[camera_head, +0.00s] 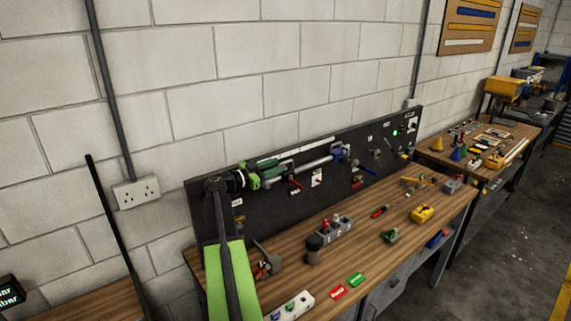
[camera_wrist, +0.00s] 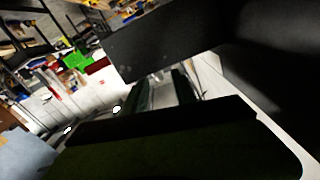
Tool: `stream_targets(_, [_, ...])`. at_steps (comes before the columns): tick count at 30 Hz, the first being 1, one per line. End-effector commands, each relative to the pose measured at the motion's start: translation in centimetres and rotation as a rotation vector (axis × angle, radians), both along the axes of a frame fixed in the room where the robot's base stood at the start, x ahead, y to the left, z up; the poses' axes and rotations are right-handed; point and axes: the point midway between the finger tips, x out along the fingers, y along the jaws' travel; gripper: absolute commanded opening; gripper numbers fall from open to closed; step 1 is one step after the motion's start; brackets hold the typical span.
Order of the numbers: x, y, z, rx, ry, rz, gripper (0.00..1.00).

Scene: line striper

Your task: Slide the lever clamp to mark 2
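In the head view a dark board (camera_head: 290,205) stands along the back of the workbench. A pale metal bar (camera_head: 316,162) runs along it, with a blue clamp-like piece (camera_head: 341,152) at its right end. This may be the lever clamp; it is too small to be sure. My gripper (camera_head: 254,181), green, is in front of the board's left part, left of the blue piece and apart from it. Whether it touches anything there is hidden. The number marks are too small to read. In the wrist view my gripper (camera_wrist: 160,92) is dark, and its finger gap is unclear.
The wooden workbench (camera_head: 370,250) holds a grey block (camera_head: 335,230), a yellow tool (camera_head: 422,213), red (camera_head: 338,292) and green (camera_head: 357,279) tags, and a white level-like piece (camera_head: 292,306). A second bench (camera_head: 440,157) stands to the right. Floor is open at the right.

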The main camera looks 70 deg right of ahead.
Motion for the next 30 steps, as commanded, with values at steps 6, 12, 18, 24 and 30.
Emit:
stream_targets(6, [-2.2, -3.5, 0.0, 0.000, 0.000, -0.001, 0.32])
stream_targets(12, [-2.8, -4.4, 0.0, 0.001, 0.000, 0.001, 0.32])
stream_targets(18, [-2.8, -4.4, 0.0, 0.001, 0.000, 0.001, 0.32])
stream_targets(24, [-2.7, -4.4, 0.0, 0.000, 0.000, 0.002, 0.09])
stream_targets(30, [-2.7, -4.4, 0.0, 0.001, 0.001, 0.004, 0.00])
